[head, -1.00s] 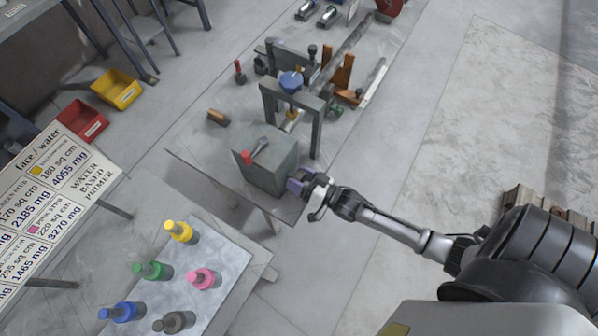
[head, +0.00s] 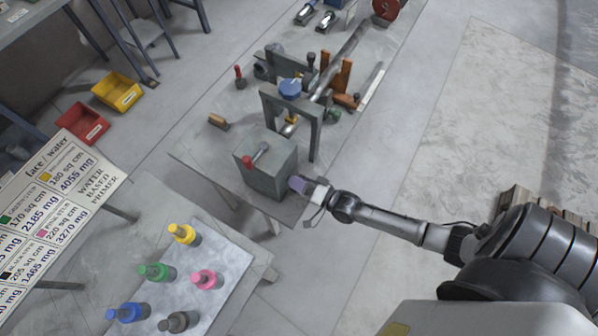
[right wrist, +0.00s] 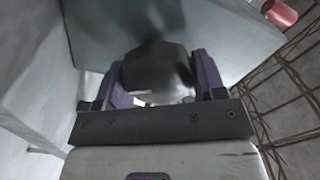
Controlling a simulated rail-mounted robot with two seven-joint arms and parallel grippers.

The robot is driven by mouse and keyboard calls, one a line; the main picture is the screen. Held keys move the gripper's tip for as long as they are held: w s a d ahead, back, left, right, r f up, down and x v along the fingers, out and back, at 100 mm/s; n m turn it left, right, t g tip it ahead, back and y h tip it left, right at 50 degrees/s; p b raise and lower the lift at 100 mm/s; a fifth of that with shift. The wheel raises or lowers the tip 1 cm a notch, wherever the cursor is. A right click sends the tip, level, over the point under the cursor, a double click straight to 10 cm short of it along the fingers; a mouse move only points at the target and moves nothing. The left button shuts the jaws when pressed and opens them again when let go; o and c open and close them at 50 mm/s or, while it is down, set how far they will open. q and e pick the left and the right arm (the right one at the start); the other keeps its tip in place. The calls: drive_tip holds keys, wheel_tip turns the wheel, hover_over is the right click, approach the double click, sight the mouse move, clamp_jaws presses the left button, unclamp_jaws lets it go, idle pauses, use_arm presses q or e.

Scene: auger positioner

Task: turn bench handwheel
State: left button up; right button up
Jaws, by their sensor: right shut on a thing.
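A grey box (head: 264,178) stands at the near end of the long bench, with a short crank lever (head: 258,156) with a red knob on its top. My right gripper (head: 298,185), with purple fingers, is at the box's right side. In the right wrist view my right gripper (right wrist: 165,85) is shut on a dark rounded knob (right wrist: 158,68) in front of a flat grey face. The knob's full shape is hidden by the fingers, and I cannot tell whether it is the handwheel. A blue wheel (head: 290,87) sits on the grey frame behind the box. My left gripper is out of view.
A side table (head: 218,262) with several coloured bottles stands at front left, by a sign board (head: 60,205). Yellow (head: 117,91) and red (head: 82,123) bins are at left. Open floor (head: 420,130) lies right of the bench.

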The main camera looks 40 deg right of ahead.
idle(0.4)
drive_tip(key=o, duration=0.9)
drive_tip(key=shift+c, duration=0.2)
drive_tip(key=v, duration=1.3)
drive_tip(key=shift+s, duration=0.4)
drive_tip(key=shift+d, duration=0.1)
